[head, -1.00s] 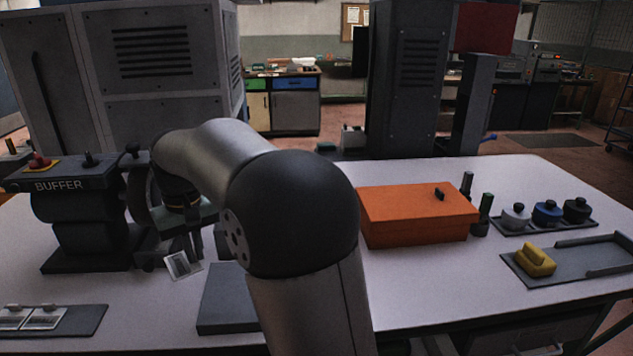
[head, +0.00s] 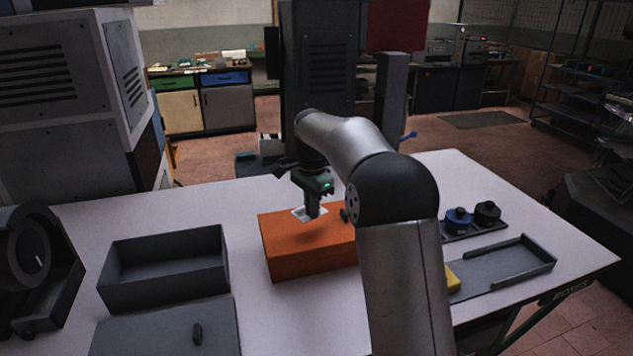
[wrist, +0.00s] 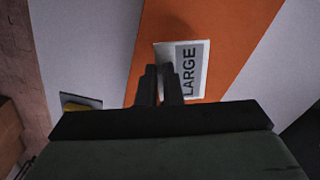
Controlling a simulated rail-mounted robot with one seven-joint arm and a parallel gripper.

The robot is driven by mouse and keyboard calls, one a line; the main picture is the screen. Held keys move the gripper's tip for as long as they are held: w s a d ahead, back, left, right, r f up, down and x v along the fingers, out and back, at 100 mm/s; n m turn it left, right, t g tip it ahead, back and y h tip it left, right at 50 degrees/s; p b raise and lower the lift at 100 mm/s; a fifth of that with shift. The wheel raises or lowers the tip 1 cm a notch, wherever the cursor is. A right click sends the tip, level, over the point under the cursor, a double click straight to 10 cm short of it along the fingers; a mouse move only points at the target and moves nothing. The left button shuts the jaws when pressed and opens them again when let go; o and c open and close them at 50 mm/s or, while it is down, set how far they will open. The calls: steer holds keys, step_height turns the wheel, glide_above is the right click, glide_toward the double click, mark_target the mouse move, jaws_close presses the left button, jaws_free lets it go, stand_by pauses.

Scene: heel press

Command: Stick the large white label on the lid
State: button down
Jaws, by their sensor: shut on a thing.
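The white label marked LARGE (wrist: 190,68) is pinched at one edge between the fingertips of my gripper (wrist: 160,78) in the wrist view. In the head view the label (head: 302,214) shows as a small pale sheet beside my gripper (head: 313,214). My gripper is shut on it and points down over the orange top (head: 290,236) of a closed orange box. A dark shadow lies on this top, and the label appears a little above it. A dark knob (head: 345,216) stands at the top's right side, partly hidden by my arm.
An open grey bin (head: 165,292) stands left of the orange box, with a flat grey panel (head: 150,335) in front of it. At right are blue and black knobbed pieces (head: 458,221), a grey tray (head: 510,265) and a partly hidden yellow block (head: 453,278).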

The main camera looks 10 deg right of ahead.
steer(key=m, duration=0.1)
steer(key=w+m+p, duration=0.1)
steer(key=w+m, duration=0.1)
steer(key=shift+w+a+r, duration=0.2)
steer(key=shift+a+r, duration=0.15)
steer(key=shift+a, duration=0.05)
steer(key=shift+w+f+m, duration=0.25)
steer(key=shift+w+m, duration=0.05)
steer(key=shift+m, duration=0.4)
steer(key=b, duration=0.4)
glide_above(307, 232)
step_height(307, 232, down, 4)
steer(key=shift+f, duration=0.1)
steer(key=shift+f+b, duration=0.3)
steer(key=shift+f, duration=0.65)
steer(key=shift+s+a+f, duration=0.1)
steer(key=shift+f, duration=0.5)
steer(key=c, duration=1)
jaws_free()
steer(key=shift+c, duration=0.2)
steer(key=shift+r, duration=0.15)
